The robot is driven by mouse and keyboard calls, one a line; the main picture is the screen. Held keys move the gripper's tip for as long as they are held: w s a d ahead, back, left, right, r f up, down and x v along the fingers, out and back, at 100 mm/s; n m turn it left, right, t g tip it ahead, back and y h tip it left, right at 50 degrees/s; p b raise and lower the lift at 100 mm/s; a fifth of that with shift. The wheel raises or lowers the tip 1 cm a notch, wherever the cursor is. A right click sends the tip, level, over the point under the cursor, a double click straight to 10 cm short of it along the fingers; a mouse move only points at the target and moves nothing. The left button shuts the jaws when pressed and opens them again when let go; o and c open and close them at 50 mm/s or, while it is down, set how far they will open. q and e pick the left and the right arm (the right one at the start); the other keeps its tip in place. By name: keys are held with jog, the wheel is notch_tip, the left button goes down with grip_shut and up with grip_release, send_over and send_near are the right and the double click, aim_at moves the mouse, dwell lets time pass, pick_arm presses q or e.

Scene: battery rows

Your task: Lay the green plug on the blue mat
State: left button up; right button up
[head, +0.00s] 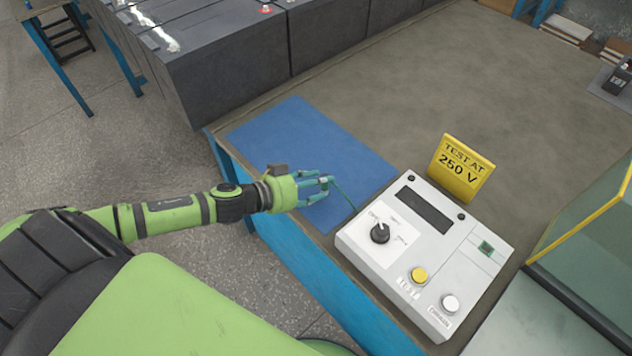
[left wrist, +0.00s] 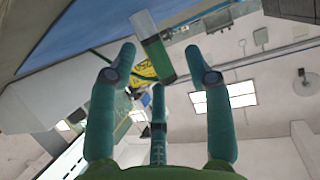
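The blue mat (head: 300,140) lies flat at the table's left edge. My left gripper (head: 328,187) is over its near right part. In the left wrist view the gripper (left wrist: 160,58) has its fingers spread, with gaps beside the green plug (left wrist: 158,58). The plug has a pale grey end and shows between the fingertips; I cannot tell whether it touches the mat. In the head view the fingers hide it. A thin green lead (head: 344,196) runs from the fingers towards the white tester (head: 440,255). My right gripper is not in view.
A yellow "TEST AT 250 V" sign (head: 461,168) stands behind the tester. Dark battery blocks (head: 230,60) stand beyond the mat. A yellow-edged clear panel (head: 590,235) is at the right. The grey tabletop (head: 430,90) behind the mat is clear.

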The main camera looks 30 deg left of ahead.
pick_arm(q)
jog(key=shift+r, duration=0.2)
jog(key=shift+s+a+r, duration=0.1)
jog(key=shift+s+a, duration=0.2)
jog(key=shift+s, duration=0.2)
jog(key=p+v, duration=0.1)
jog(key=v, duration=1)
jog(key=shift+d+r, duration=0.1)
jog(key=shift+w, duration=0.1)
